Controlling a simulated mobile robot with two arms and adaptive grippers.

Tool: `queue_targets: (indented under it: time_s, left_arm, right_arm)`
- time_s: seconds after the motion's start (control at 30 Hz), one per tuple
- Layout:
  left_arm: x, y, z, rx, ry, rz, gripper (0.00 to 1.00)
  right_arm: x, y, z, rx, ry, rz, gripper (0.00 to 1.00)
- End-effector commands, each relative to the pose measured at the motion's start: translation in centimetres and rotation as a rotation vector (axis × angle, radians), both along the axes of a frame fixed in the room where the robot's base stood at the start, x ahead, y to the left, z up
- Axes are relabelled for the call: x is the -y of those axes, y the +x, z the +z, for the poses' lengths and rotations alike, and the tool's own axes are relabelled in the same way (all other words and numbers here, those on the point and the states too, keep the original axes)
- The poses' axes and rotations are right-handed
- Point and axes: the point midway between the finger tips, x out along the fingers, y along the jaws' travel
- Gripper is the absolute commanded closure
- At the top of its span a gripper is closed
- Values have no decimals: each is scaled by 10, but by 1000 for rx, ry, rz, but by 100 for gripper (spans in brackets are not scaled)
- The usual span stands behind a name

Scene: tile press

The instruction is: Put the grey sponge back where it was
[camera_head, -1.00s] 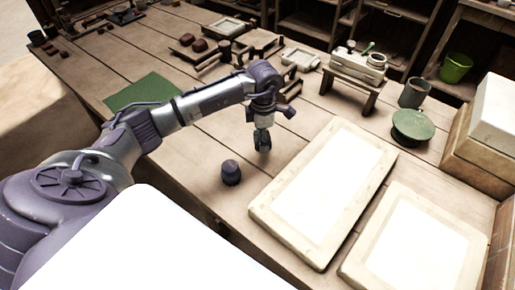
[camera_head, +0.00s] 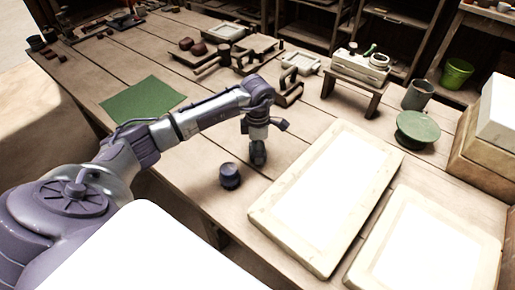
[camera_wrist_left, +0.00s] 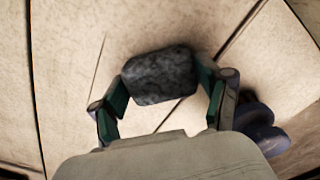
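The grey sponge (camera_wrist_left: 160,75) is a dark, mottled block between the green-padded fingertips of my left gripper in the left wrist view. Both fingertips (camera_wrist_left: 161,80) appear to touch its sides. In the head view my left gripper (camera_head: 258,158) points straight down, low over the wooden table, right behind a small dark blue pot; the sponge is hard to make out there. I cannot tell whether the sponge touches the table. My right gripper is not in view.
The dark blue pot (camera_head: 230,176) stands close to the gripper. Two framed white slabs (camera_head: 268,213) (camera_head: 355,262) lie to the right. A green mat (camera_head: 142,98) lies at left. A small wooden stand (camera_head: 353,92), a grey cup (camera_head: 418,94) and a green round piece (camera_head: 418,130) stand behind.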

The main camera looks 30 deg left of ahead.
Motion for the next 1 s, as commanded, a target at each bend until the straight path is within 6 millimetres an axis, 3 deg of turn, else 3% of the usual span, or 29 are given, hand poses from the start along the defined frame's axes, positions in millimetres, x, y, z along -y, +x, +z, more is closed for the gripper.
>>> queue_targets:
  time_s: [0.1, 0.4, 0.57, 1.0]
  left_arm:
    - [0, 0, 0, 0, 0, 0, 3]
    - [0, 0, 1, 0, 0, 0, 3]
    - [0, 1, 12, 4, 0, 0, 3]
    - [0, 1, 100, 4, 0, 0, 3]
  right_arm:
    - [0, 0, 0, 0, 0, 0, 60]
    - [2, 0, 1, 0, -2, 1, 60]
    - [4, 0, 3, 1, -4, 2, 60]
    - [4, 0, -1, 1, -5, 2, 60]
